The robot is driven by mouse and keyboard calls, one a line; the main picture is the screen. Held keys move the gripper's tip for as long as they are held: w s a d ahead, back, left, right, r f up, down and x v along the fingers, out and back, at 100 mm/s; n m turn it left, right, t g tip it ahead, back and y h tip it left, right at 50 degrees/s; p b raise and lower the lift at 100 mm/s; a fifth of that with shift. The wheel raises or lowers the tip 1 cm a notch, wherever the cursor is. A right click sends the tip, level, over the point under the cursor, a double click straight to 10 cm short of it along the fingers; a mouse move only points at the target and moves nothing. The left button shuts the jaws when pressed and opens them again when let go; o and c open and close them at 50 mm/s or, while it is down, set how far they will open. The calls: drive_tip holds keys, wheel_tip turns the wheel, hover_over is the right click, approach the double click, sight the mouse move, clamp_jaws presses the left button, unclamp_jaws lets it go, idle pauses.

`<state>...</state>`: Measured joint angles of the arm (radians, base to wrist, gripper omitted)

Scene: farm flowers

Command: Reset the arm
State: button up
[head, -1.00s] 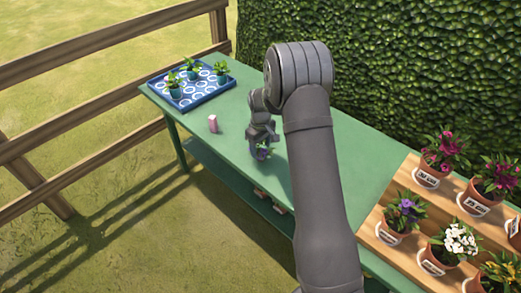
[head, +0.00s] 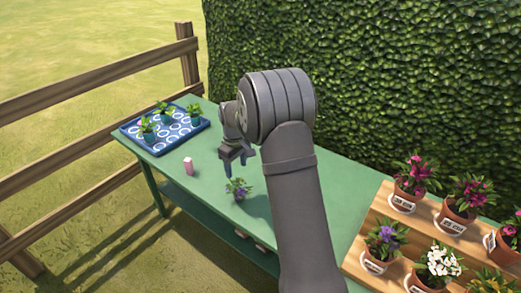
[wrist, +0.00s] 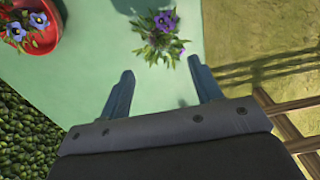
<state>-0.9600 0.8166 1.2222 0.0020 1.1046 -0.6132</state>
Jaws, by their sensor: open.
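My gripper (head: 236,158) is open and empty, raised above the green table (head: 290,178). In the wrist view its two fingers (wrist: 160,88) are spread wide with nothing between them. A small plant with purple flowers (head: 238,188) stands on the table below and a little in front of the fingers. The same plant shows in the wrist view (wrist: 160,35), beyond the fingertips and apart from them.
A blue tray (head: 207,121) with white rings and several small plants sits at the table's far left end. A wooden tiered stand (head: 376,226) holds several potted flowers at right. A hedge (head: 390,70) borders the back.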

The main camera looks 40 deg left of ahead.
sight(238, 186)
wheel_tip(238, 186, down, 12)
drive_tip(key=shift+r, duration=2)
drive_tip(key=shift+f, duration=0.1)
